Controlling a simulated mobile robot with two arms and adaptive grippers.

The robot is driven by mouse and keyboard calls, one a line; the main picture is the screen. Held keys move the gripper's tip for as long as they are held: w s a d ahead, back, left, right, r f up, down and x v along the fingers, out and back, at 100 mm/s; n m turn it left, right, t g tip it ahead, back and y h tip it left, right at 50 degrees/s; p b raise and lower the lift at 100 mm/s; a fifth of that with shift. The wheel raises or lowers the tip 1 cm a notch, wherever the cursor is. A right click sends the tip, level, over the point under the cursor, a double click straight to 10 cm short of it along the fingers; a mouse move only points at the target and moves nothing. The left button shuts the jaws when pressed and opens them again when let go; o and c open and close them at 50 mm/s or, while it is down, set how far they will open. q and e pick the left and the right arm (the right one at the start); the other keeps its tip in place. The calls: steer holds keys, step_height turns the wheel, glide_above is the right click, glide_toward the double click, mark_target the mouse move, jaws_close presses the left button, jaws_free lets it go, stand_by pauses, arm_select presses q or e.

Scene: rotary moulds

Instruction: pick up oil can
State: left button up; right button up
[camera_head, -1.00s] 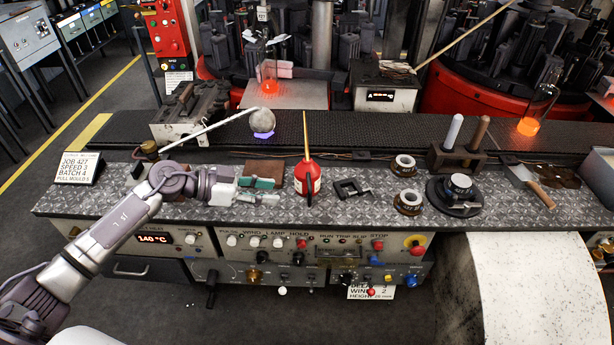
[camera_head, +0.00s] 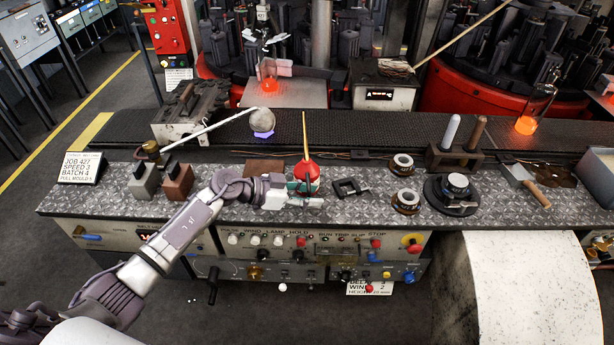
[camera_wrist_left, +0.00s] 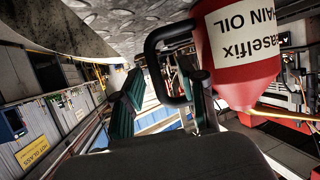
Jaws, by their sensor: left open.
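The oil can (camera_head: 307,170) is red with a long thin yellow spout and stands upright on the patterned metal bench top (camera_head: 345,210). My left gripper (camera_head: 308,194) is open in front of the can and hides its lower part. In the left wrist view the can (camera_wrist_left: 240,50) shows upside down, with a white label reading "chain oil". Its black handle (camera_wrist_left: 152,58) lies in the space between the green-padded fingers of my left gripper (camera_wrist_left: 165,105). Whether the pads touch the handle cannot be told. My right gripper is in no view.
A black clamp-like piece (camera_head: 351,188) lies right of the can, with ring-shaped parts (camera_head: 406,201) farther right. A dark belt (camera_head: 330,130) runs behind the bench top. Two small blocks (camera_head: 177,180) stand left, and a control panel (camera_head: 320,255) is below the front edge.

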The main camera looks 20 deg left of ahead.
arm_select(q)
steer(key=shift+c, duration=0.2)
jaws_close()
steer(key=shift+a+r, duration=0.1)
steer(key=shift+w+r, duration=0.1)
